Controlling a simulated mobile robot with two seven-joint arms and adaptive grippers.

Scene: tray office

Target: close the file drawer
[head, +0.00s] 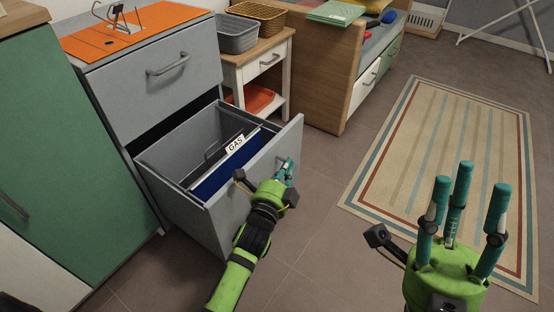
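The grey file drawer (223,226) is the lower drawer of a grey cabinet (144,92) and stands pulled well out. Inside it are a blue folder and a divider with a label reading "GAS" (235,144). My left gripper (287,167) is at the drawer's front panel, where the handle lies. Its teal fingers are close to the front face and hide most of the handle, so I cannot tell whether they grip it. My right gripper (462,207) is at the lower right, fingers spread and empty, away from the drawer.
The upper drawer (165,75) is shut. An orange mat (132,30) lies on the cabinet top. A small wooden side table (259,59) with baskets stands behind the open drawer. A green cabinet (70,155) is to the left. A striped rug (452,150) covers the floor at right.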

